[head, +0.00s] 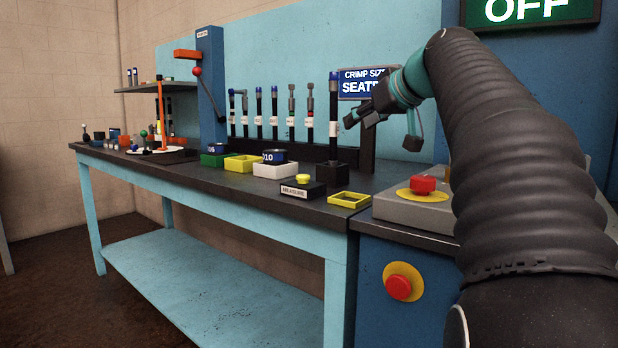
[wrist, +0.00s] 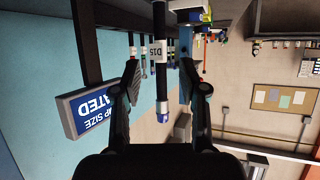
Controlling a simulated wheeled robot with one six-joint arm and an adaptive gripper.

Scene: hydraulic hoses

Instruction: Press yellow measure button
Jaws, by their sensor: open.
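The yellow measure button (head: 302,179) sits on top of a small black box labelled MEASURE (head: 296,191), near the front edge of the bench. My gripper (head: 384,126) is open and raised above the bench, up and to the right of the button, well apart from it. A black hose with a blue end (head: 334,112) stands upright in a black block behind the button. In the wrist view, my open gripper (wrist: 158,68) shows with a hose labelled D15 (wrist: 158,50) between its fingers in the picture; I cannot tell whether they touch. The button is not visible in the wrist view.
A yellow tray (head: 349,200) lies right of the button. A red button (head: 424,185) on a grey box stands at right. Several hoses stand in a rack behind. A crimp size sign (head: 364,82) reads SEATED.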

